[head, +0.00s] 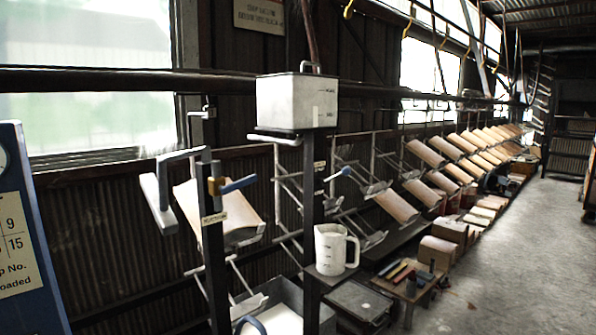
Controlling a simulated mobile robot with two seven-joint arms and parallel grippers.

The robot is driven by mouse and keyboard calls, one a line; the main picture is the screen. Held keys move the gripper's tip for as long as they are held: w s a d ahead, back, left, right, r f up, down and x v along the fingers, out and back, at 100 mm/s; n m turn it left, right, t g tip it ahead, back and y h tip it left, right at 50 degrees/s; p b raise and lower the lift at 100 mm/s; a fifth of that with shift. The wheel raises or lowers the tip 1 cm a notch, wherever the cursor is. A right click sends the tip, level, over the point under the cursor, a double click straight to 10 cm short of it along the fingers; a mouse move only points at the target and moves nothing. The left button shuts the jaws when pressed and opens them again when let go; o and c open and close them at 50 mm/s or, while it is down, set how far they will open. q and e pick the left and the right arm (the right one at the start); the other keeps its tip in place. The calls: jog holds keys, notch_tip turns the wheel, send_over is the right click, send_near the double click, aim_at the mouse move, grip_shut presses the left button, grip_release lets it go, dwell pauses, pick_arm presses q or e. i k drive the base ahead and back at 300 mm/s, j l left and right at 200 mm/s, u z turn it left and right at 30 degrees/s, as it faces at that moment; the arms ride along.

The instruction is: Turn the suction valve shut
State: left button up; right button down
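Two levers with blue grips show in the head view. One blue lever (239,184) sticks out to the right from a brass valve body (215,186) on the nearer dark post (213,265). A small pale label (214,218) is below it, too small to read surely. The second blue lever (338,174) sticks out to the right and slightly up from the farther post, beside another small label (319,165). I cannot tell from the lettering which one is the suction valve. Neither of my grippers is in view, and nothing touches either lever.
A grey box tank (296,102) tops the farther post. A white jug (333,250) stands on a small shelf below. A grey pipe arm with a flat bar (158,203) juts left. A low bench (411,282) holds tools. Open floor (520,260) is at right.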

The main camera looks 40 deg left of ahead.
aim_at(233, 187)
jog(key=i+l+u, duration=0.1)
jog(key=i, duration=0.6)
jog(key=i+l, duration=0.1)
jog(key=i, duration=0.55)
jog(key=i+u, duration=0.25)
jog(key=u, duration=0.2)
jog(key=i+l+u, duration=0.2)
jog(key=u, duration=0.25)
jog(key=i+l+u, duration=0.2)
jog(key=u, duration=0.25)
jog(key=i+l+u, duration=0.2)
jog(key=u, duration=0.25)
jog(key=i+l+u, duration=0.1)
jog(key=l+u, duration=1.05)
jog(key=u, duration=0.15)
